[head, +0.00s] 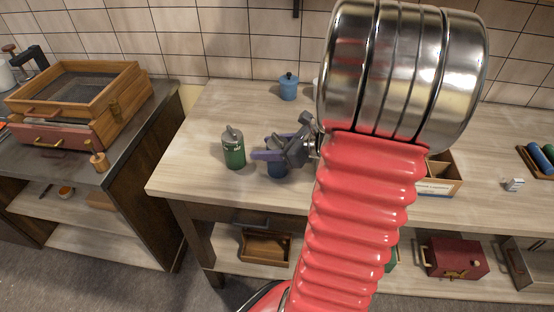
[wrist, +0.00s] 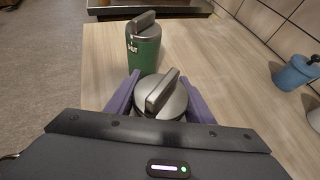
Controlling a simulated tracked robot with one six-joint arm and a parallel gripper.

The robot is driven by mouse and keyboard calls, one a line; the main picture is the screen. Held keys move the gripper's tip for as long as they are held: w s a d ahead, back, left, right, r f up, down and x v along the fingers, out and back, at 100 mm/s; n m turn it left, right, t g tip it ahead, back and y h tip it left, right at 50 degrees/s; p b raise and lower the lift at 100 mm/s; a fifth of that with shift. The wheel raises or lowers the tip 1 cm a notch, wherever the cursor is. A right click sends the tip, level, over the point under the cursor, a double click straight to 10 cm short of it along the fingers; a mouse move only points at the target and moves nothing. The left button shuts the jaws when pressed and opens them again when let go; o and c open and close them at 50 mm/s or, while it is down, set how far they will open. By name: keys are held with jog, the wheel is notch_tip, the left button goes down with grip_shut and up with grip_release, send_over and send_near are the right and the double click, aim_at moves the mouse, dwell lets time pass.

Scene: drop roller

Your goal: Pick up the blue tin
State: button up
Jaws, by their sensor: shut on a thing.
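The blue tin (head: 276,171) is at the left part of the wooden worktop in the head view, mostly hidden by my gripper (head: 263,150). In the wrist view, its round grey lid (wrist: 171,101) with a raised bar handle sits between the purple fingers of my gripper (wrist: 160,82). The fingers are shut on the tin, one on each side. The tin looks upright. I cannot tell whether its base touches the worktop.
A green tin (head: 234,150) with a grey lid stands close on the left; it is just beyond the fingers in the wrist view (wrist: 143,50). A blue lidded pot (head: 288,87) stands near the tiled wall. A wooden box (head: 440,187) is on the right.

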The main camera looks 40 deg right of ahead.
jog(key=shift+c, duration=0.9)
jog(key=shift+c, duration=0.2)
jog(key=shift+r, duration=0.1)
notch_tip(320, 180, up, 10)
